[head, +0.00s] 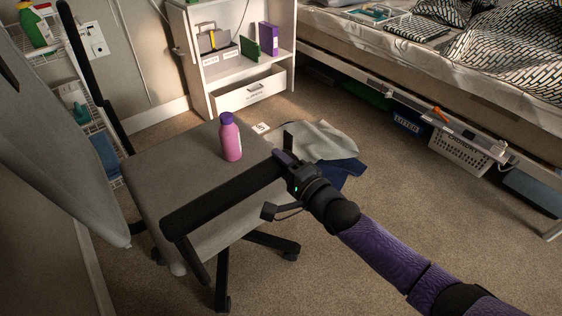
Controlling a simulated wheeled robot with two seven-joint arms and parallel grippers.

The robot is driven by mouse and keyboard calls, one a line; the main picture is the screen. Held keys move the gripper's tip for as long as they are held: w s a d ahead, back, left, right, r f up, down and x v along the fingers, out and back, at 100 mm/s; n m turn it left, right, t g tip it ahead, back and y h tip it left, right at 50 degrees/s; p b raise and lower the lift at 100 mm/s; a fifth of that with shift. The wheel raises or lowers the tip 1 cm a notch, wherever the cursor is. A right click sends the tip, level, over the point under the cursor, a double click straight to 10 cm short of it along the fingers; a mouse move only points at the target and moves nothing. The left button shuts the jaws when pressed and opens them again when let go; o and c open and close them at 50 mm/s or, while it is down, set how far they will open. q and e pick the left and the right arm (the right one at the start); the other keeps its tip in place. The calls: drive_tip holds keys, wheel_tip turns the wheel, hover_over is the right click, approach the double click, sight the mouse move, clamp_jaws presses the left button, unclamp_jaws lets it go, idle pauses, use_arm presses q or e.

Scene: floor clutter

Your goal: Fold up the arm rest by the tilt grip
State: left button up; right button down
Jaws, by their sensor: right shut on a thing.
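A grey office chair has its seat (185,180) low in the left half of the head view, with the tall backrest (50,140) at the left edge. The near black arm rest (215,197) lies down level along the near side of the seat. My right gripper (286,162) is shut at the far right end of this arm rest, where the tilt grip would be. The fingers and wrist mostly hide the held part. Another black arm (88,75) stands steeply upright beside the backrest. My left gripper is not in view.
A pink bottle (231,142) with a purple cap stands on the seat. Grey and blue clothes (322,143) lie on the floor behind my gripper. A white shelf (205,75) stands at the back, and a bed with baskets (460,150) under it at right.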

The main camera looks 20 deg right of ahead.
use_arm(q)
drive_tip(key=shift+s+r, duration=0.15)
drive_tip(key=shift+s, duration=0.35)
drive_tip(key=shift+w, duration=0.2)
